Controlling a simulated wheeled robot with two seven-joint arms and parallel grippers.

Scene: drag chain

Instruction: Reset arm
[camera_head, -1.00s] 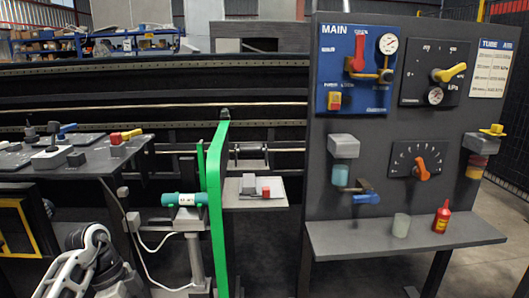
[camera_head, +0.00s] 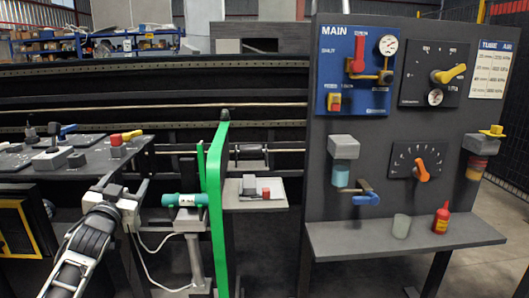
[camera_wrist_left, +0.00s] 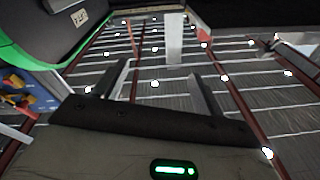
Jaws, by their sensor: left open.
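My left gripper (camera_head: 128,183) is at the lower left of the head view, at the end of my black and white left arm. It is open and points up, just left of the teal cylinder (camera_head: 187,199) on its stand. No contact with the cylinder can be made out. In the left wrist view the two fingers of my left gripper (camera_wrist_left: 162,75) stand apart with nothing between them. My right gripper is not in view.
A tall green strip (camera_head: 214,215) stands right of the cylinder. A dark bench (camera_head: 75,177) with switches lies behind and left of my gripper. A panel (camera_head: 400,125) with gauges stands at right, above a shelf (camera_head: 400,238) with a red bottle (camera_head: 441,218).

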